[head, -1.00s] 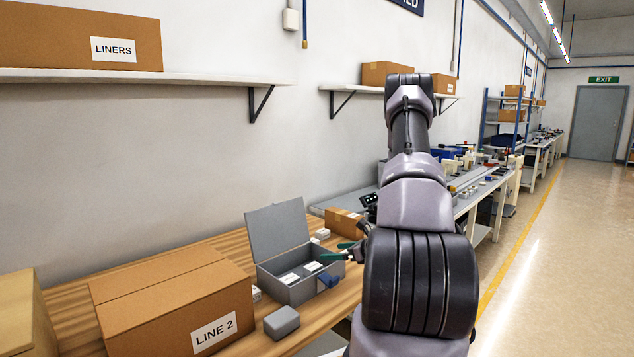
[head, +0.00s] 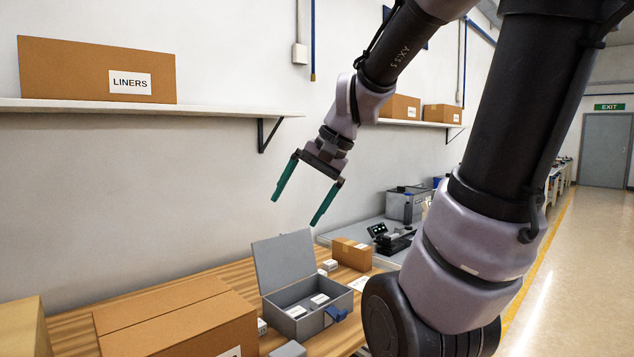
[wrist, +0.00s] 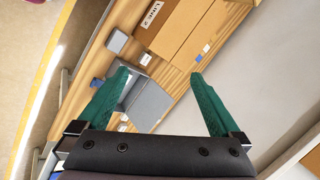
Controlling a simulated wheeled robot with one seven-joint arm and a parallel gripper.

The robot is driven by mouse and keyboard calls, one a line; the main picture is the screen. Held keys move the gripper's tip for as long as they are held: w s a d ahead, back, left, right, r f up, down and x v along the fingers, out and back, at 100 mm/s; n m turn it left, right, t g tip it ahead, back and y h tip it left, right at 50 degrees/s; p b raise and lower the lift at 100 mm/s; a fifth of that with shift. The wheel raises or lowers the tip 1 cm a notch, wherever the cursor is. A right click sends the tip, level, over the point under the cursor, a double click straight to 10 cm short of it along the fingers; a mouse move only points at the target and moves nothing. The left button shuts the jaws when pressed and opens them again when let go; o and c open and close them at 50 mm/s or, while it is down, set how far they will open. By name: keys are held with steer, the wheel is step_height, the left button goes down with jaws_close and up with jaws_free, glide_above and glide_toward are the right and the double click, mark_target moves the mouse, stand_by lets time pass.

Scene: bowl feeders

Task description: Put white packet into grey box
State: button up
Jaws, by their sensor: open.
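The grey box (head: 328,318) stands on the wooden bench with its lid raised at the back. Two small white packets (head: 319,299) lie inside it. Other small white packets lie outside: one (head: 262,327) at the box's left side, and two (head: 330,265) behind its right side, by a small carton. My gripper (head: 295,210) is open and empty, high above the box, fingers pointing down. In the wrist view, the box's grey lid (wrist: 150,104) lies between and beyond the open fingers, with a small white packet (wrist: 145,59) beside the box.
A large LINE 2 carton (head: 175,318) stands left of the box. A small grey block (head: 288,349) sits in front. A small brown carton (head: 351,254) and a dark device (head: 392,240) are at right. A wall shelf (head: 150,108) carries a LINERS carton. Air around my gripper is clear.

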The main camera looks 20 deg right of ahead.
steer(key=s+d+r+n+t+h, duration=0.2)
steer(key=s+r+n, duration=0.1)
steer(key=s+r, duration=0.1)
steer(key=shift+s+r+t, duration=0.25)
steer(key=shift+t, duration=0.15)
stand_by(0.9)
